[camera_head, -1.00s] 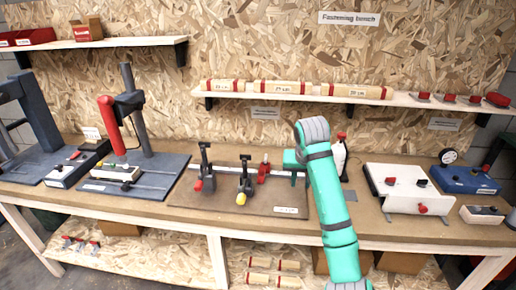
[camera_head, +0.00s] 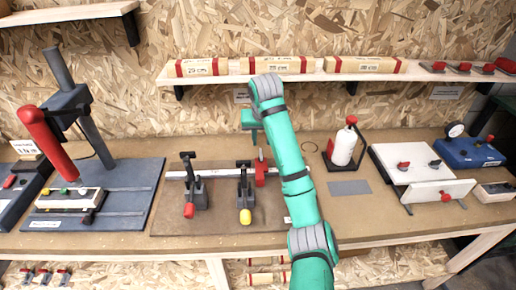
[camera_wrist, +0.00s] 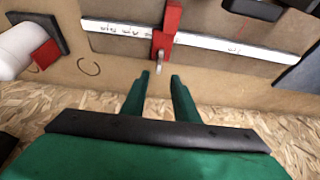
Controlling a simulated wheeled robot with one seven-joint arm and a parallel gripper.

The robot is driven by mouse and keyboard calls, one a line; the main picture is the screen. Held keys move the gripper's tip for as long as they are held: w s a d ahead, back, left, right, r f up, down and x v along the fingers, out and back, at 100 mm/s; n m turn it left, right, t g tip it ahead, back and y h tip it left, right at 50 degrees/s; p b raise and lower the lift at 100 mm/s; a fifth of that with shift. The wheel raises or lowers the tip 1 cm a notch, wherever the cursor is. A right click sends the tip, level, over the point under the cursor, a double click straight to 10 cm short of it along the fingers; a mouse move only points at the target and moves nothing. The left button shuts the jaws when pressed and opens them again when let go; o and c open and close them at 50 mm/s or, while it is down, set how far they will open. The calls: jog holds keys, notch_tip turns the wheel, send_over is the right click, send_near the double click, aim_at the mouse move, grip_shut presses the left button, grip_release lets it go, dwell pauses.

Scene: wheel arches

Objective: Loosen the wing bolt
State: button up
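A red block (camera_head: 261,172) sits on a pale metal rail (camera_head: 215,173) on the fixture board in the head view. In the wrist view the red block (camera_wrist: 168,28) straddles the rail (camera_wrist: 210,42), and a small metallic piece (camera_wrist: 158,60), which looks like the wing bolt, sticks out of it. My gripper (camera_wrist: 160,77) is open and empty. Its two green fingers point toward the bolt, which lies just beyond the tips, about in line with the gap. In the head view my gripper (camera_head: 253,130) is above and behind the block, with the fingers partly hidden.
Two dark toggle clamps, one with a red tip (camera_head: 190,210) and one with a yellow tip (camera_head: 245,215), stand left of the block. A white bottle in a stand (camera_head: 344,148) is to the right. A shelf (camera_head: 290,77) runs behind.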

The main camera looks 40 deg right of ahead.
aim_at(261, 153)
jog(key=x, duration=0.9)
jog(key=shift+s+f, duration=0.15)
grip_shut()
